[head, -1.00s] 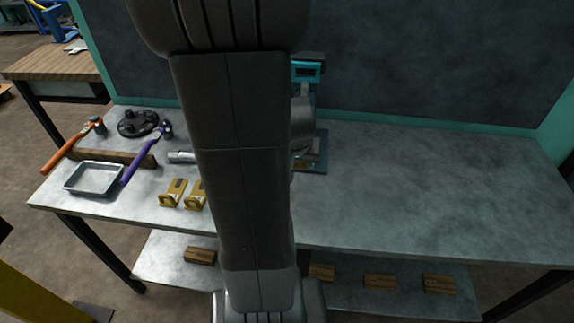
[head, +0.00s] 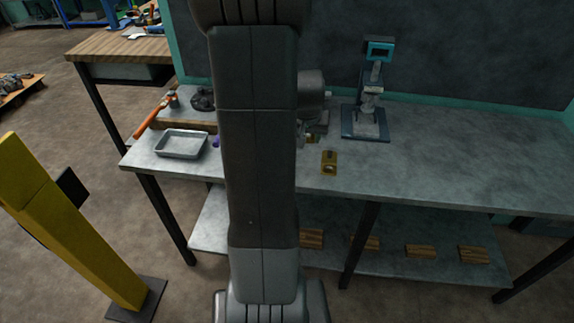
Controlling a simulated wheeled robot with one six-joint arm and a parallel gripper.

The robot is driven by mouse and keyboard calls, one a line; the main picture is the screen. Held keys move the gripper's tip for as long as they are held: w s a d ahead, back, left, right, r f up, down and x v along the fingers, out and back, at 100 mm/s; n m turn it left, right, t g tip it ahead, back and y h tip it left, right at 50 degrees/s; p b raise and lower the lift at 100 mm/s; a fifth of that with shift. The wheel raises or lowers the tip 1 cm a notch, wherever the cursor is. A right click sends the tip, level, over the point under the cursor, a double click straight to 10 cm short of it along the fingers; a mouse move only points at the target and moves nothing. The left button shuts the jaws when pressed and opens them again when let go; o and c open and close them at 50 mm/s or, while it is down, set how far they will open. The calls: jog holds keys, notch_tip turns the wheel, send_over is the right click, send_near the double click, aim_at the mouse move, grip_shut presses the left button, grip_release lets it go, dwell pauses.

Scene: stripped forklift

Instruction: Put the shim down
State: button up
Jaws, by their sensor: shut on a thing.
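My gripper (head: 309,134) hangs low over the grey workbench (head: 440,160), just right of my arm link, which hides part of it. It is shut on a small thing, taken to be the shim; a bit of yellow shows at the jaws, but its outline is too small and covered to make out. A yellow slotted piece (head: 329,162) lies on the bench just in front and to the right of my gripper, apart from it.
A blue-based press-like stand (head: 366,124) is right of my gripper. A metal tray (head: 181,144) and an orange-handled hammer (head: 152,117) are at the left. The bench's right half is clear. A yellow post (head: 70,225) stands at the front left.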

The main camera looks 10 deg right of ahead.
aim_at(305, 166)
notch_tip(305, 166, down, 10)
jog(key=shift+r+b, duration=0.1)
jog(key=shift+b, duration=0.3)
jog(key=shift+f, duration=0.25)
jog(key=o, duration=0.8)
jog(key=shift+o, duration=0.3)
jog(key=shift+r, duration=0.1)
jog(key=shift+r, duration=0.2)
jog(key=v, duration=1.1)
jog(key=shift+r+p, duration=0.4)
jog(key=shift+p, duration=0.05)
jog(key=shift+s+a+f, duration=0.1)
